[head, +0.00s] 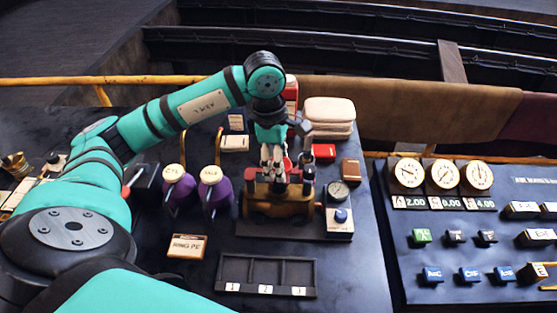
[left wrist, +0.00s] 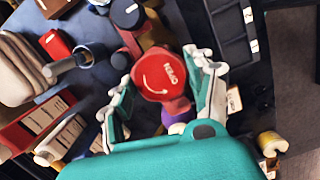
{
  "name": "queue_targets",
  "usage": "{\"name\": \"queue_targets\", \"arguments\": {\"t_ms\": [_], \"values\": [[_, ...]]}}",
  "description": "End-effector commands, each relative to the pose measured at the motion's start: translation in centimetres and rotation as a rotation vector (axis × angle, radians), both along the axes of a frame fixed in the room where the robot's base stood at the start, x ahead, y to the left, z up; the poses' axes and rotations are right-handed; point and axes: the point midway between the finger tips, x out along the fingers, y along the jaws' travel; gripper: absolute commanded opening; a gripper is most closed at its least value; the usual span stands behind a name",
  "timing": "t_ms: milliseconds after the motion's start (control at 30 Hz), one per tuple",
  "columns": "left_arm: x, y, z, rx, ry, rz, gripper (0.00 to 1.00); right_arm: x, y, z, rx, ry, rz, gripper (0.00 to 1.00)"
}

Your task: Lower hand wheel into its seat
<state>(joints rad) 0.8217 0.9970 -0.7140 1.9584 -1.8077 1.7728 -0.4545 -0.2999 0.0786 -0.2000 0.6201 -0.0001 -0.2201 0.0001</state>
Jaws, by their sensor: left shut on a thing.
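The hand wheel (left wrist: 161,75) is a red disc with white lettering and a curved arrow, seen face-on in the left wrist view. My left gripper (left wrist: 163,88) is shut on it, with one finger on either side. In the head view my left gripper (head: 271,163) points down over a small brown and yellow model engine (head: 262,208) on a dark base. Only a little red shows by the fingers there. The wheel's seat is hidden, and I cannot tell whether the wheel touches it. My right gripper is in neither view.
Two purple pieces with round white tags (head: 210,174) stand left of the engine. A gauge block (head: 339,220) stands close on its right. A dark tray (head: 265,274) with three numbered compartments lies in front. Folded cloths (head: 329,113) are behind. A control panel (head: 470,240) stands at right.

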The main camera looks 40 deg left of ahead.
Motion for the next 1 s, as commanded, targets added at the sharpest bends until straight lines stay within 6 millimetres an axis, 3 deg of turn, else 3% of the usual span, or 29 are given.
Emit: {"name": "queue_targets", "arguments": {"t_ms": [967, 1000], "values": [[0.0, 0.02, -0.39, 0.0, -0.001, 0.0, 0.1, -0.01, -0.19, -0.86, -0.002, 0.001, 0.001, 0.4], [0.0, 0.02, -0.39, 0.0, -0.001, 0.0, 0.6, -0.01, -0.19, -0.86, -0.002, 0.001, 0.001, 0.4]]}}
